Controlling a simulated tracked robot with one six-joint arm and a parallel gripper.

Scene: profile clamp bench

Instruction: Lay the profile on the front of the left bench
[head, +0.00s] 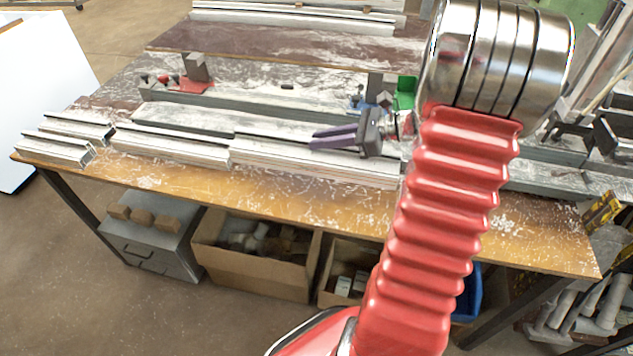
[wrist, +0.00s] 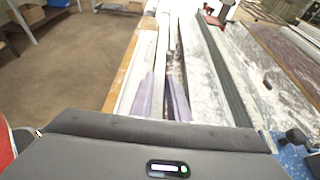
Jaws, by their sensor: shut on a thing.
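A long pale metal profile (head: 315,165) lies along the front part of the wooden bench (head: 240,190), in the head view. My gripper (head: 314,138) is low over it, its purple fingers pointing left along its length. In the wrist view, the gripper (wrist: 163,88) has a narrow pale strip of the profile (wrist: 161,60) between its two fingers, and it is shut on this. Whether the profile's underside touches the bench top is hard to tell. My red arm hides the profile's right end region.
More profiles lie to the left: a middle one (head: 170,147) and short pieces (head: 55,149) at the corner. Boxes (head: 255,260) sit below. The bench's front strip is bare.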

